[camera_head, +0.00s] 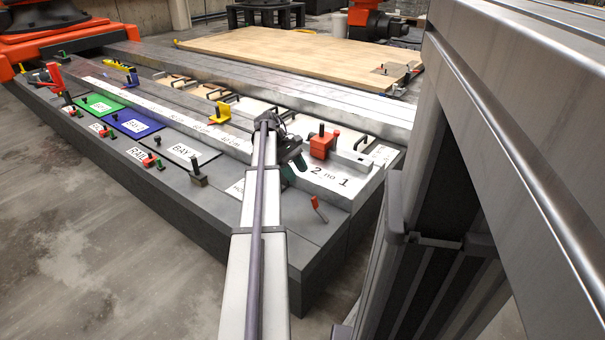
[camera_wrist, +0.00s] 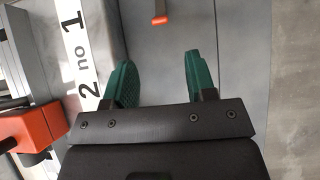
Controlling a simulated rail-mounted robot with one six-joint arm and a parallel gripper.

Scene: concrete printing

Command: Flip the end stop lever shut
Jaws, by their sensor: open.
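A small red-orange lever (camera_head: 318,208) stands tilted on the grey bench near its front right corner. In the wrist view its orange end (camera_wrist: 160,19) shows at the top, beyond and between my fingertips; the rest is cut off or thin. I cannot tell for certain that it is the end stop lever. My gripper (camera_wrist: 158,66) has two green ribbed fingers spread apart with nothing between them. In the head view my gripper (camera_head: 294,166) is above the bench, up and left of the lever and apart from it, partly hidden by my arm.
A red block with a black knob (camera_head: 323,145) sits on the rail right of my gripper; it also shows in the wrist view (camera_wrist: 32,128). A white strip marked "2 no 1" (camera_wrist: 82,50) runs alongside. A yellow bracket (camera_head: 220,112) and several small clamps stand farther left.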

